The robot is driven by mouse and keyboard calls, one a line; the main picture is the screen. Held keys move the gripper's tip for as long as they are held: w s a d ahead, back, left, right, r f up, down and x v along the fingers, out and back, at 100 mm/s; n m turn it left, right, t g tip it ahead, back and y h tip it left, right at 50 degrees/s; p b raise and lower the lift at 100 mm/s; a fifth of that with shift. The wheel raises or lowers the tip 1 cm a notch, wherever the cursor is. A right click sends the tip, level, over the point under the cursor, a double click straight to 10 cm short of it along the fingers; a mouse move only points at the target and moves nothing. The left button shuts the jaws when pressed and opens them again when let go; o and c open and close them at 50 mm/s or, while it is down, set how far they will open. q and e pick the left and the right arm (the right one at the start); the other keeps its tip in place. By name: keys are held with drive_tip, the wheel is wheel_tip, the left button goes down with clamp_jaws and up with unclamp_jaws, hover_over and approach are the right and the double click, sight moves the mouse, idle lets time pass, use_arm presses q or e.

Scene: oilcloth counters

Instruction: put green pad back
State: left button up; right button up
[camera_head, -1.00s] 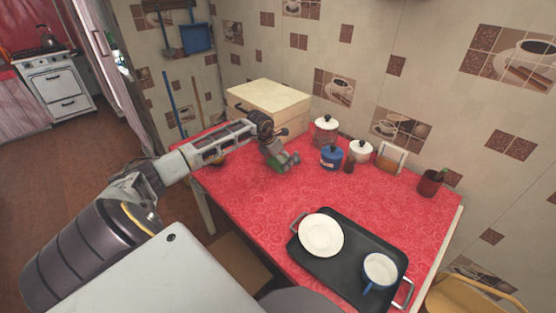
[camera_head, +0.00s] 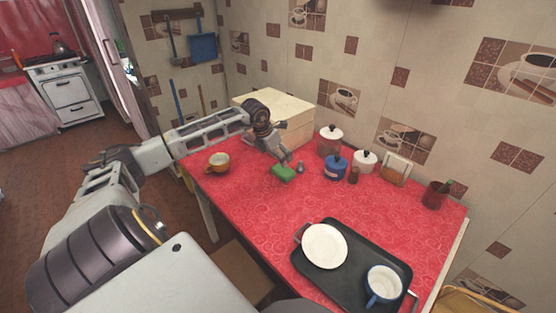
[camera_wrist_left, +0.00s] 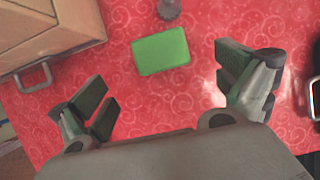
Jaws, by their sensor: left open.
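The green pad (camera_head: 284,172) lies flat on the red oilcloth table (camera_head: 250,205), in front of the wooden box. In the left wrist view the green pad (camera_wrist_left: 160,52) lies beyond my fingers, roughly midway between them and apart from both. My left gripper (camera_head: 286,158) is above and just behind the pad in the head view. In the left wrist view my left gripper (camera_wrist_left: 168,100) is wide open and empty. My right gripper is not in view.
A pale wooden box (camera_head: 290,112) stands behind the gripper. A small grey shaker (camera_head: 300,167) stands close to the pad. A cup (camera_head: 218,162) is at left. Several canisters, including a blue one (camera_head: 335,168), stand at right. A black tray (camera_head: 340,280) is in front.

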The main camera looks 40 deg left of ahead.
use_arm(q)
drive_tip(key=shift+v, duration=1.4)
